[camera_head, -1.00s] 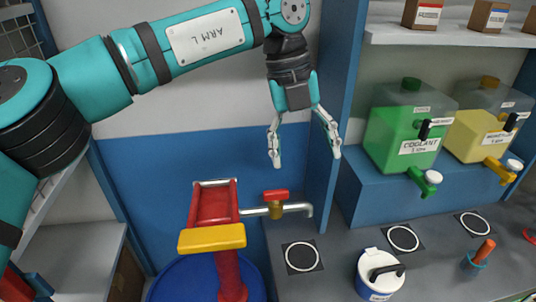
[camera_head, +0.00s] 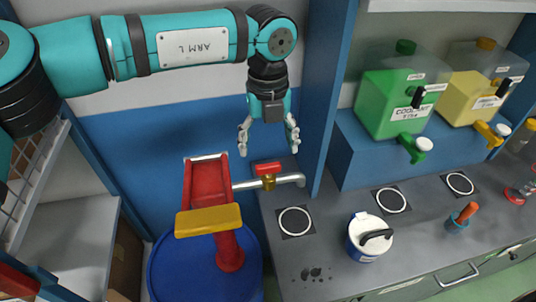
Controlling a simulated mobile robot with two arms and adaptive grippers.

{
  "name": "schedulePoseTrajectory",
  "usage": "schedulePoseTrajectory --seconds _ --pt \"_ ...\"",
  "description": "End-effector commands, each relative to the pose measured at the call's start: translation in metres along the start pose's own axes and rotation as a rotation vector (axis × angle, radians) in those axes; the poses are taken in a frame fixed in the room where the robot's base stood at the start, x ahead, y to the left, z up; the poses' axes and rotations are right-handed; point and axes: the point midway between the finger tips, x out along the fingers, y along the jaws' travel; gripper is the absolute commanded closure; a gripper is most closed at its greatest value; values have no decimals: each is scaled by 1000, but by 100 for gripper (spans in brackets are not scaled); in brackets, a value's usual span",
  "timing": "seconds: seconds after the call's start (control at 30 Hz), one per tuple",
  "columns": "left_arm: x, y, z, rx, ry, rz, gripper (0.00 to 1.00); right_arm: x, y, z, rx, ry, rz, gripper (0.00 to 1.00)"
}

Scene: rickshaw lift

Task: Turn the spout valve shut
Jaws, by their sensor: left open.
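The spout valve has a red handle (camera_head: 268,168) on a brass body (camera_head: 269,183). It sits on the bent metal spout (camera_head: 292,180) of the red hand pump (camera_head: 208,187). The red handle lies crosswise in the picture, roughly along the pipe. My left gripper (camera_head: 268,149) points down with its fingers apart and nothing between them. In the picture its fingertips are just above the handle, one to each side; I see no contact, and the gap in depth is hard to judge. My right gripper is out of view.
The pump, with a yellow lever (camera_head: 208,221), stands on a blue drum (camera_head: 165,270). A blue post (camera_head: 325,110) rises close right of my gripper. A grey bench holds a white-lidded pot (camera_head: 369,240); green (camera_head: 382,110) and yellow (camera_head: 455,96) containers stand on a blue step.

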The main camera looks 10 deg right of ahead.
Motion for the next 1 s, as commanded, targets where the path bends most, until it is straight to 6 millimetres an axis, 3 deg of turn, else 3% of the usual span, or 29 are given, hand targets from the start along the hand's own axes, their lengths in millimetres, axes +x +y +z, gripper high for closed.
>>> schedulePoseTrajectory --seconds 0.1,0.33,0.73,1.0 --pt "21 0 -1 2 4 1 23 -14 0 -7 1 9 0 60" --pt "53 0 0 0 2 -1 23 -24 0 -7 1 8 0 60" --pt "62 0 0 0 0 -1 23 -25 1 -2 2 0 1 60" --pt "62 0 0 1 0 -1 58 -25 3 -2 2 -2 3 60"
